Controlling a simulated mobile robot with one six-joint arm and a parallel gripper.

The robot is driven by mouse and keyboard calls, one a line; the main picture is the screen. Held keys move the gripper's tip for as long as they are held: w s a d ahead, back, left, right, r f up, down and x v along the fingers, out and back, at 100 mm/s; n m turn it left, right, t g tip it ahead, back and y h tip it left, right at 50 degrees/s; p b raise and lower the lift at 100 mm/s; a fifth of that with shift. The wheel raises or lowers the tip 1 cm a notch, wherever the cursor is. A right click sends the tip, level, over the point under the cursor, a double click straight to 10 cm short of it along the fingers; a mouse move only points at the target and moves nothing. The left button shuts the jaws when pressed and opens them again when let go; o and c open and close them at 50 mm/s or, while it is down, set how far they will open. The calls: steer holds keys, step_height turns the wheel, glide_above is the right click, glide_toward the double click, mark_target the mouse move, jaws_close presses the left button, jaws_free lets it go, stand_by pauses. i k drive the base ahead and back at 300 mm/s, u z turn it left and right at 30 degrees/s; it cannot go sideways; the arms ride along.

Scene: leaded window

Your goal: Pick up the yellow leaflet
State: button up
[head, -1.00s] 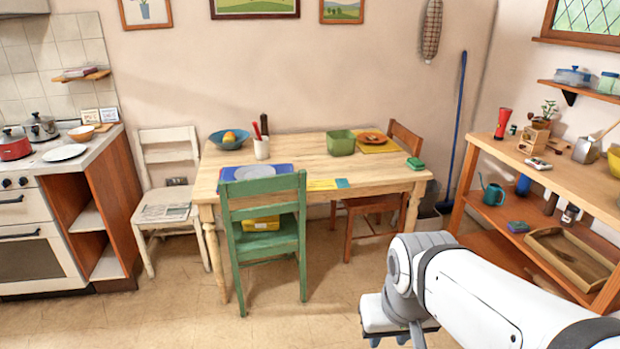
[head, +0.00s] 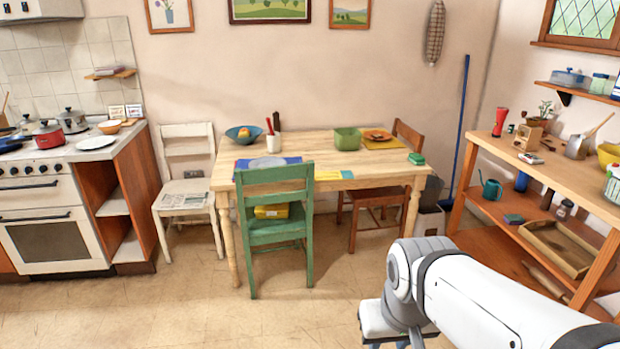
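A flat yellow leaflet (head: 328,175) lies on the wooden table (head: 310,147) near its front edge, just right of the green chair's back. A small light-blue piece (head: 346,174) lies at its right end. The chair back may hide part of its left side. My gripper (head: 388,344) is at the bottom of the view, well in front of the table and apart from the leaflet. Its fingertips are cut off by the picture's lower edge, so its opening does not show.
The green chair (head: 277,190) stands at the table's front left, with a yellow object (head: 271,211) on its seat. A brown chair (head: 372,200) is at the right. A wooden shelf unit (head: 545,172) stands along the right wall.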

mark_target(324, 176)
steer(key=z, duration=0.25)
steer(key=i, duration=3.3)
steer(key=u, duration=0.45)
